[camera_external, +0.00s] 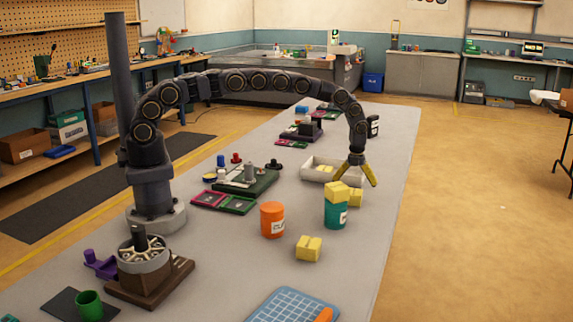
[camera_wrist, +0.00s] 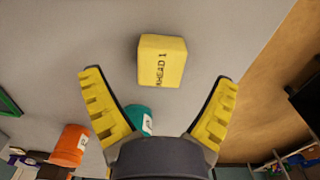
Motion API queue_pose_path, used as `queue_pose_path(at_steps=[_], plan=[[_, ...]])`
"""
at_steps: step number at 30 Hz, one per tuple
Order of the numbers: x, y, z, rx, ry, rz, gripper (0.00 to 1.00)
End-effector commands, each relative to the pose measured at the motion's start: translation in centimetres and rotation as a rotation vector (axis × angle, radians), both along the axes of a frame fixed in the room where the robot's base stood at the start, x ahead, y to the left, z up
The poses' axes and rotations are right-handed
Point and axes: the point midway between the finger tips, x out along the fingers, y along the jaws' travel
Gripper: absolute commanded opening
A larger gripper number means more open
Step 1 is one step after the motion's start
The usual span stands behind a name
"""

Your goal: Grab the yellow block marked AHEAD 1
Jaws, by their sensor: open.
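The yellow block marked AHEAD 1 (camera_wrist: 162,62) shows in the wrist view, ahead of and between the finger ends, not held. Its marking runs sideways up the visible face. My gripper (camera_external: 352,183) is open, with two yellow fingers spread above the table. No marking is readable there, so I cannot tell which is AHEAD 1.
An orange can (camera_external: 272,220) stands left of the teal can. A white tray (camera_external: 310,178) lies behind my gripper. A green-based device (camera_external: 246,181) stands to the left. The table's right edge is close to the blocks. Bare table surrounds the front block.

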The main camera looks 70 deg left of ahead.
Motion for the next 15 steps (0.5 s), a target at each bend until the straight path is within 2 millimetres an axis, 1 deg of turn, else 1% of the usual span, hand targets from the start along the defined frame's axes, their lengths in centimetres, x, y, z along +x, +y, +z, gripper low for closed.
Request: queue_pose_path(at_steps=[4,7,10,15], plan=[[-0.6,-0.9,-2.4,0.001,0.006,-0.002,0.88],[-0.4,-0.8,-3.8,-0.001,0.003,0.000,0.88],[-0.4,-0.7,-4.2,-0.001,0.001,0.001,0.88],[-0.4,-0.7,-4.2,-0.001,0.000,0.001,0.88]])
